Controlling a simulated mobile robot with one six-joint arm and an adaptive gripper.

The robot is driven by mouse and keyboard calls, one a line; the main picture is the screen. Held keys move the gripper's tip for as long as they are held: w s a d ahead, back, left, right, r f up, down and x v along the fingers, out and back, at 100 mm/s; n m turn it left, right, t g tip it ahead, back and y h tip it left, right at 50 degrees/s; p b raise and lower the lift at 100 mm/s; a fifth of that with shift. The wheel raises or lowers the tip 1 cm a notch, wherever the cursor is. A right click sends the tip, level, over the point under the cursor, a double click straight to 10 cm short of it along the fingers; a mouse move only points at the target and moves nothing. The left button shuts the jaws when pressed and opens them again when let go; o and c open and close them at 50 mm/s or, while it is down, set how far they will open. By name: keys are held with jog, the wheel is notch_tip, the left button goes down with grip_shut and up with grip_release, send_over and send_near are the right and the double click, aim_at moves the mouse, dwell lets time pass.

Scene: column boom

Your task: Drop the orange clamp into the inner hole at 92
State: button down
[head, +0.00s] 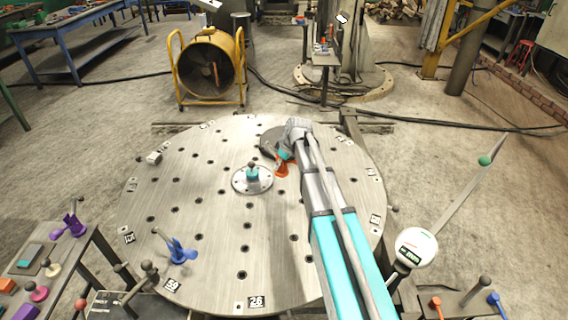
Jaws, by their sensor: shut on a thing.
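My gripper (284,156) is over the far right part of the round metal table (210,269), partly hidden by my own arm. It is shut on the orange clamp (283,170), which shows just below it. I cannot tell whether the clamp's lower end is above the plate or in a hole. Rings of dark holes cover the table, with number plates along its rim. The near plates read 26 (255,301) and 59 (172,286). I cannot make out a plate reading 92; the far and right plates are too small or partly hidden.
A teal-knobbed hub (252,176) stands at the table's centre. A blue clamp (178,249) stands at the near left. A dial gauge (415,248) rises beyond the right rim. A side table (40,265) with purple and other parts is at left. Much of the plate is clear.

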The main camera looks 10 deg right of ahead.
jog(key=shift+f, duration=0.2)
notch_tip(320, 180, down, 6)
jog(key=b, duration=0.6)
jog(key=shift+r, duration=0.1)
jog(key=shift+w+f+b, duration=0.15)
jog(key=shift+f+b, duration=2.15)
jog(key=shift+b, duration=0.1)
dwell(1.2)
jog(key=c, duration=0.6)
grip_release()
jog(key=shift+r, duration=0.15)
jog(key=shift+r+p, duration=3.65)
jog(key=shift+p, duration=0.1)
